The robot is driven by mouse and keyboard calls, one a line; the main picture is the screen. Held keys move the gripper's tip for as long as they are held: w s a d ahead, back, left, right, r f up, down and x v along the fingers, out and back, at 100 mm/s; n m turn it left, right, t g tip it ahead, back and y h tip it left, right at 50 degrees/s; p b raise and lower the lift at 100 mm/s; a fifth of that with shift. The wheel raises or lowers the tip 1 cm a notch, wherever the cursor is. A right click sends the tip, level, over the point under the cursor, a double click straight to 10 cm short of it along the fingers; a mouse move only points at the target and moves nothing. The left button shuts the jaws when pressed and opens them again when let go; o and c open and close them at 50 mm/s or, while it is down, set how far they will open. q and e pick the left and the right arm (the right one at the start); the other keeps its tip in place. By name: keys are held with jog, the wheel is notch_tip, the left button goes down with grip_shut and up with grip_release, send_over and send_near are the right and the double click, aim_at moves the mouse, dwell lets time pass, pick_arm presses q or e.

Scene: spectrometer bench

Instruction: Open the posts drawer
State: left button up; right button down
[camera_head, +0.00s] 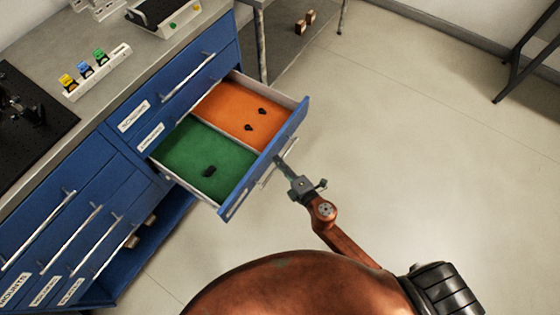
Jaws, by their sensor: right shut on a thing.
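A blue drawer (284,146) stands pulled far out from the bench cabinet. Its inside shows an orange section (238,112) with small dark pieces and a green section (196,160) with one dark piece. I cannot read a posts label on its front, which faces away. My right gripper (281,161) is at the outer side of the drawer front, shut on its handle (268,172), partly hidden by the fingers. My left gripper is not in view.
The cabinet (110,155) has other shut drawers with long handles and white labels. A rack with yellow, blue and green pieces (96,70) and a balance-like device (163,12) stand on the bench top. The floor (420,130) to the right is clear.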

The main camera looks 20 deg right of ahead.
jog(key=c, duration=2)
grip_release()
jog(key=shift+c, duration=0.2)
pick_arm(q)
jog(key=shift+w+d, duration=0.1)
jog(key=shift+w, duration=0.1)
pick_arm(e)
jog(key=v, duration=1.2)
